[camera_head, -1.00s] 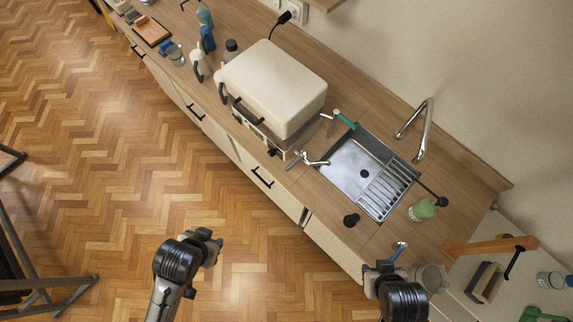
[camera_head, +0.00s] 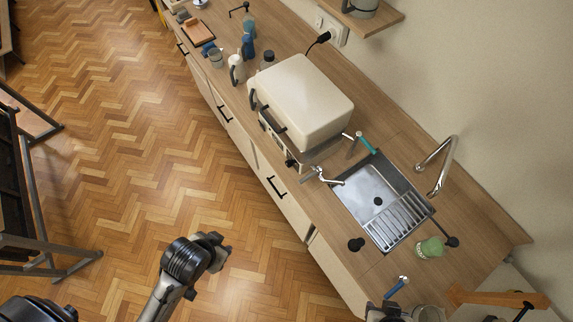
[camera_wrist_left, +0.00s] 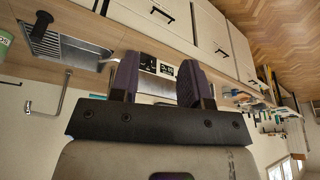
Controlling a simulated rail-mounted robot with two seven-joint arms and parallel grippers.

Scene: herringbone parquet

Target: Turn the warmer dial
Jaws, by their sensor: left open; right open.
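The cream warmer (camera_head: 300,92) stands on the counter, lid down. A black dial (camera_head: 290,163) sits at the right end of its front panel. In the left wrist view the control panel (camera_wrist_left: 158,66) shows small behind and between my fingers; I cannot pick out the dial's angle. My left gripper (camera_wrist_left: 158,82) is open and empty, apart from the panel. In the head view my left arm (camera_head: 180,265) is over the floor in front of the counter. My right gripper (camera_head: 388,311) is open, partly cut off at the bottom edge, by the counter's near right end.
The sink (camera_head: 374,200) with a chrome tap (camera_head: 437,165) lies right of the warmer. A small lever tap (camera_head: 322,176) stands close to the dial. A green jar (camera_head: 430,247) is at the right. Floor before the drawers is clear.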

